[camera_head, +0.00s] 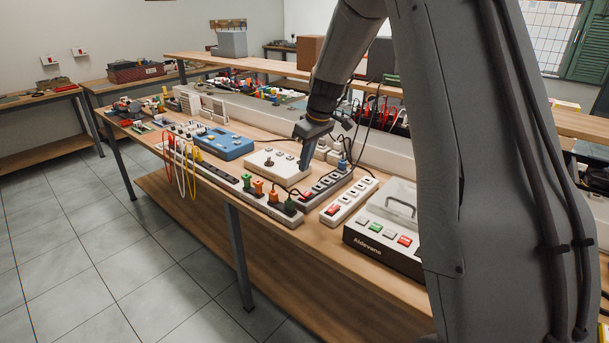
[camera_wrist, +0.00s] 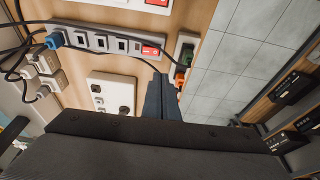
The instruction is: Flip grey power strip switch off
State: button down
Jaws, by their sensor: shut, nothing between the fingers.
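The grey power strip (camera_head: 328,186) lies on the wooden bench, with a row of sockets and a lit red switch at its near end. In the wrist view the strip (camera_wrist: 88,40) runs across the upper left, with a blue plug in its far end and its red switch (camera_wrist: 151,51) at the right end. My gripper (camera_head: 304,166) points down above the bench beside the strip, over the edge of the white socket box. In the wrist view my gripper's fingers (camera_wrist: 161,80) are together and empty, just below the red switch in the picture. I cannot tell any contact.
A white strip (camera_head: 350,201) with a red switch and a lidded Aldevane box (camera_head: 384,236) lie to the right. The white socket box (camera_head: 273,166) and a long strip with orange and green plugs (camera_head: 246,189) lie left. Cables trail behind the gripper.

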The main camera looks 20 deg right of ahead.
jog(key=r, duration=0.1)
jog(key=s+r, duration=0.1)
jog(key=shift+s+a+r+b, duration=0.1)
jog(key=shift+r+b, duration=0.2)
jog(key=shift+r, duration=0.05)
jog(key=s+a+f+m+h, duration=0.1)
jog(key=s+f+m, duration=0.2)
jog(key=s, duration=1.3)
jog(key=s+a+f+m+g, duration=0.1)
jog(key=s+f+m, duration=0.3)
jog(key=s, duration=1.2)
jog(key=shift+a+h, duration=0.4)
jog(key=shift+a, duration=0.3)
jog(key=shift+a, duration=0.1)
